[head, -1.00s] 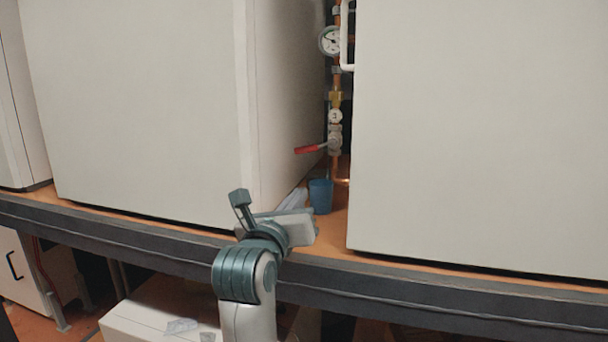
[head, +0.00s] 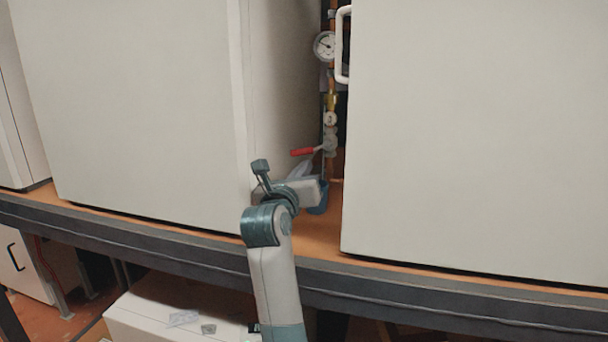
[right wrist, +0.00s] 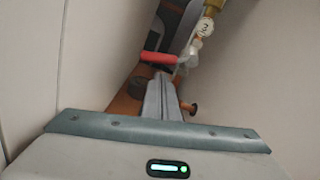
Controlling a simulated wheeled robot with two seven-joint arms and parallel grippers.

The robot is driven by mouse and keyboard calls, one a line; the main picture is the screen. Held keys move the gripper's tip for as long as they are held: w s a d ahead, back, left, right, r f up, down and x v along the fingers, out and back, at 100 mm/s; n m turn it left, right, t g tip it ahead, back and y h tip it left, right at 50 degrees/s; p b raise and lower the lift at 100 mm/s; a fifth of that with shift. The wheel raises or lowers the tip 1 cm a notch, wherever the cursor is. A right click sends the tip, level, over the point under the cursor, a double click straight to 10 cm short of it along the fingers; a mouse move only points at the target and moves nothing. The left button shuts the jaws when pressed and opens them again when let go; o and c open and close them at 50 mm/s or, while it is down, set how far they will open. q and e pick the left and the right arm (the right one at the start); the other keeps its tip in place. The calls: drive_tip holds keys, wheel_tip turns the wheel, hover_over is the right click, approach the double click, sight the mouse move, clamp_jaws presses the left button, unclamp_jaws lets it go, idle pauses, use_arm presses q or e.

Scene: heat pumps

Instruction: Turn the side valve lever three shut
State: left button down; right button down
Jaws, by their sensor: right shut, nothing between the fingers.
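The red valve lever (head: 302,152) sticks out to the left from a grey valve body (head: 330,142) on the copper pipe in the gap between two white cabinets. It lies nearly level, across the upright pipe. In the right wrist view the lever (right wrist: 158,58) is just beyond my fingertips, with a round numbered tag (right wrist: 206,27) above; its digit is hard to read. My right gripper (head: 306,168) is shut and empty, reaching into the gap just below the lever. Its fingers show in the wrist view (right wrist: 162,78). I cannot tell whether they touch the lever. My left gripper is out of view.
White cabinets stand left (head: 140,100) and right (head: 470,130) of the narrow gap. A pressure gauge (head: 324,46) and a white handle (head: 342,45) are higher up.

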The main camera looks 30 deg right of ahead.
drive_tip(key=shift+w+r, duration=0.15)
drive_tip(key=shift+r, duration=0.3)
